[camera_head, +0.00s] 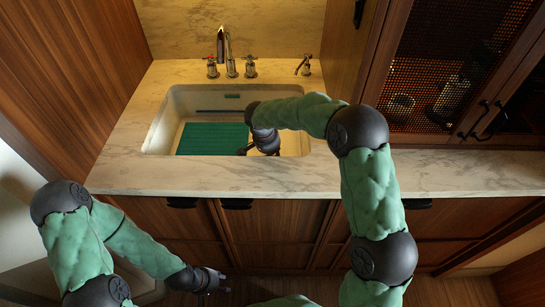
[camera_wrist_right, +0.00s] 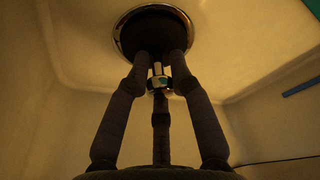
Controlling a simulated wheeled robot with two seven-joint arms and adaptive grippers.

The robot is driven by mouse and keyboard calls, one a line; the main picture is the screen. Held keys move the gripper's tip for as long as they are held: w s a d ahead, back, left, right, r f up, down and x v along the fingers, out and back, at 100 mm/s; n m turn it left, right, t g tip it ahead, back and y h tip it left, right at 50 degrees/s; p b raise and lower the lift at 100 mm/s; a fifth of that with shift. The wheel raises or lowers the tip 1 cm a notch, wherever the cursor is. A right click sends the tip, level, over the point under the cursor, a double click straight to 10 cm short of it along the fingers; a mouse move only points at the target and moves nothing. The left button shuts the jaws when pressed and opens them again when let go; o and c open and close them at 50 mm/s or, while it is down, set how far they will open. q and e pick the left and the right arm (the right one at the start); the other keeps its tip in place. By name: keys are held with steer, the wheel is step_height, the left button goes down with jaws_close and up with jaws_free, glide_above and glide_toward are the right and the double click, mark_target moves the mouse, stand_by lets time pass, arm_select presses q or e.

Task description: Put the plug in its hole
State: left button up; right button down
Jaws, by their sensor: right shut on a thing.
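The plug (camera_wrist_right: 158,82) is a small chrome piece between the fingers of my right gripper (camera_wrist_right: 160,58) in the right wrist view. The gripper is shut on it. The hole (camera_wrist_right: 155,28) is dark with a chrome ring and lies just beyond the fingertips. The fingers hide part of the ring, and I cannot tell whether the plug touches it. In the head view my right gripper (camera_head: 244,151) is down inside the white sink (camera_head: 165,125), and its wrist hides the hole and plug. My left gripper (camera_head: 224,281) is open and empty, low in front of the cabinets.
A green ribbed mat (camera_head: 212,138) lies in the sink, left of my right gripper. A chrome tap (camera_head: 229,52) with two handles and a small side spout (camera_head: 303,65) stand behind the sink. The marble counter (camera_head: 440,172) is clear. A mesh-door cabinet (camera_head: 445,70) stands at right.

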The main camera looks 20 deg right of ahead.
steer(key=shift+f, duration=0.1)
steer(key=c, duration=1.1)
jaws_free()
steer(key=shift+r, duration=0.2)
steer(key=p+v, duration=0.5)
steer(key=v, duration=0.7)
steer(key=shift+f, duration=0.1)
